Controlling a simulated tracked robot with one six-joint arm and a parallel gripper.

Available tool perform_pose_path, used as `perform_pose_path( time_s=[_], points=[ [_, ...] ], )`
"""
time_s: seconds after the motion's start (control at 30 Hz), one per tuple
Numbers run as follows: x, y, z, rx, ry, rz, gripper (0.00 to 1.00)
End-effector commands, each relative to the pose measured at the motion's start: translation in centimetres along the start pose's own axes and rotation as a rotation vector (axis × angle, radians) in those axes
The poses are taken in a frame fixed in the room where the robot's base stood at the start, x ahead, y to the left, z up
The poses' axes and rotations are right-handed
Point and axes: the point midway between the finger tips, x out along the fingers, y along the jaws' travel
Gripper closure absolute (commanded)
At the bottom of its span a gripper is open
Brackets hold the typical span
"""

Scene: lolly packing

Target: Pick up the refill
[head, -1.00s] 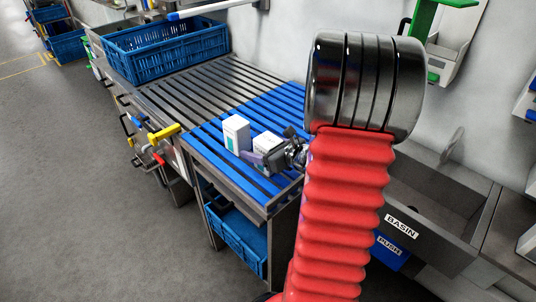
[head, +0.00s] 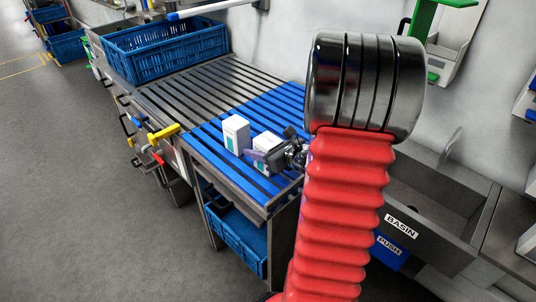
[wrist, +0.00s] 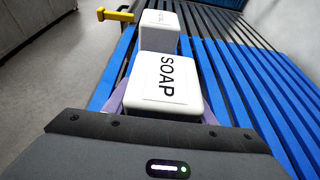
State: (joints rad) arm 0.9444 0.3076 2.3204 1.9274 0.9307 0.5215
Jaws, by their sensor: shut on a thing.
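The refill is a white box marked SOAP (wrist: 165,80), standing on the blue slatted bench. In the head view this white refill (head: 266,141) is partly hidden behind my gripper (head: 263,156). My gripper's purple fingers are around its two sides in the wrist view (wrist: 160,108), and they are shut on it. I cannot tell any gap between the refill and the slats. A second white box (head: 236,134) stands upright just to the left in the head view. It shows beyond the held one in the wrist view (wrist: 159,30).
The blue slatted bench (head: 213,149) has free room beyond the boxes. A blue crate (head: 165,52) stands at its far end. A basin (head: 430,215) lies at right.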

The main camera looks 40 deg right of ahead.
Motion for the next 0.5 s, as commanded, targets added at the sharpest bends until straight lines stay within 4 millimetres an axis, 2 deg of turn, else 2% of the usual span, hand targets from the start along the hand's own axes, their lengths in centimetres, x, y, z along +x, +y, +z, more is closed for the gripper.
perform_pose_path(
  time_s=[0.1,0.5],
  points=[
    [0.01,0.00,0.00,0.000,0.000,0.000,0.91],
    [-0.18,-0.01,0.62,-0.002,-0.003,0.000,0.91]
  ],
)
